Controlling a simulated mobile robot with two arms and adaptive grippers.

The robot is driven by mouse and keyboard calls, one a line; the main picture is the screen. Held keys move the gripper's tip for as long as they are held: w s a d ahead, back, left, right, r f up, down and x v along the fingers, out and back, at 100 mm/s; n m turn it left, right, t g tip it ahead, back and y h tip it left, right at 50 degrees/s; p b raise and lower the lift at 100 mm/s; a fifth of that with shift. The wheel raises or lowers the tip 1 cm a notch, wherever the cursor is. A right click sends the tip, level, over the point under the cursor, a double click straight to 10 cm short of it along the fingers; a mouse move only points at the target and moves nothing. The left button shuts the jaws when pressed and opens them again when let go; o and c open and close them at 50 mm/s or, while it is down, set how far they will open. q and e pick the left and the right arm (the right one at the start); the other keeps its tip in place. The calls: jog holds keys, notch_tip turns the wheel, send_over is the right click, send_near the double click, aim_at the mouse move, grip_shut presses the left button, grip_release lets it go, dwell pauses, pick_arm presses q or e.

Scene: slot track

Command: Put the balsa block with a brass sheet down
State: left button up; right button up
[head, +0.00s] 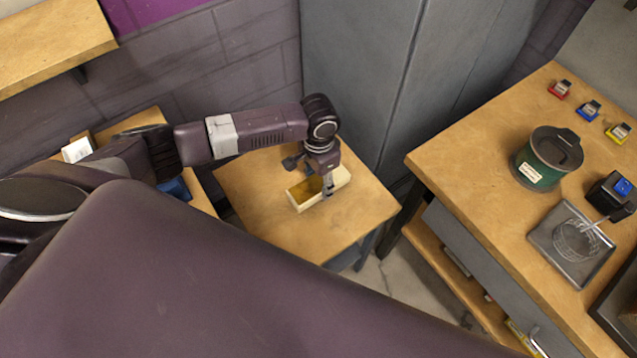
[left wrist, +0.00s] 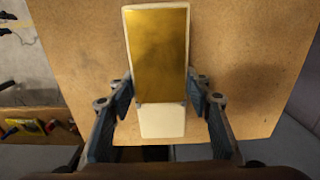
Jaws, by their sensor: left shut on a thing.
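The balsa block (head: 304,197) is pale, with a gold-coloured brass sheet (head: 315,190) on its top face. In the head view it is over the small wooden table (head: 285,228); I cannot tell whether it touches the top. In the left wrist view the block (left wrist: 162,121) lies lengthwise between the fingers, its brass sheet (left wrist: 158,50) covering all but the near end. My left gripper (head: 328,186) is shut on the block across its width, and its fingers also show in the left wrist view (left wrist: 160,100). My right gripper is not in view.
A long workbench (head: 465,160) stands to the right with a green pot (head: 543,165), a metal tray (head: 545,240) and small coloured items. A grey cabinet (head: 355,70) stands behind the small table. The small table's front and left top are clear.

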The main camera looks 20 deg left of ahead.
aim_at(319, 182)
pick_arm(q)
jog(key=shift+f, duration=0.55)
jog(key=o, duration=1.2)
jog(key=shift+f, duration=0.1)
jog(key=shift+c, duration=0.2)
notch_tip(319, 182, up, 12)
jog(key=shift+b, duration=0.45)
